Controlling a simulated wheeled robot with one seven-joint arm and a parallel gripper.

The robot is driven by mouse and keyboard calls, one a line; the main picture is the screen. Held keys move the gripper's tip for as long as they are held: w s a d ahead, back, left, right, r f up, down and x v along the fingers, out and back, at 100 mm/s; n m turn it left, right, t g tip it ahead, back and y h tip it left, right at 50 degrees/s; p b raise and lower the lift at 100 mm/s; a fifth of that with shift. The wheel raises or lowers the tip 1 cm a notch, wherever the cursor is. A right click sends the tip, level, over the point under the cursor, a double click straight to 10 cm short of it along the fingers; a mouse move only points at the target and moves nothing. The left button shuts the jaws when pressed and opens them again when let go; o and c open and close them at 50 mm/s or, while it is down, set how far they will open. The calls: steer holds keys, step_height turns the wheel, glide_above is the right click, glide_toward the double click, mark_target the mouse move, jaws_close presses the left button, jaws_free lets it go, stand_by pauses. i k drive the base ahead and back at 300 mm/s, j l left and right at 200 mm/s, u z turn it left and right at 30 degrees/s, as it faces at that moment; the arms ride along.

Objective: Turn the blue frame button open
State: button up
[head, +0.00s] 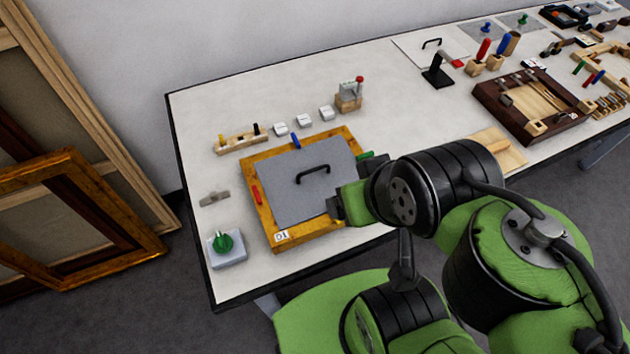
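The blue frame button (295,141) sits on the far rail of a gold frame (262,222), lying crosswise to the rail. I cannot tell whether its inner end overlaps the grey panel (290,190) inside the frame. The panel has a black handle (313,174). A red button (257,195) lies along the left rail. A green button (366,155) shows at the right rail, partly near my arm. My gripper (336,207) is over the frame's right near side, apart from the blue button. Its fingers are mostly hidden, so its opening is unclear.
Behind the frame stand a wooden peg rack (240,144), several small white blocks (303,121) and a wooden block with a red-topped pin (348,101). A green knob on a grey base (227,250) and a small metal piece (214,198) are at left. White table (200,120) shows between.

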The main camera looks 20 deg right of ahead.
mark_target(293, 136)
steer(key=l+u, duration=0.25)
steer(key=u, duration=0.25)
steer(key=l+u, duration=0.25)
steer(key=u, duration=0.2)
steer(key=k+l+u, duration=0.1)
steer(key=u, duration=0.4)
steer(key=k+l+u, duration=0.1)
steer(key=l+u, duration=0.15)
steer(key=u, duration=0.2)
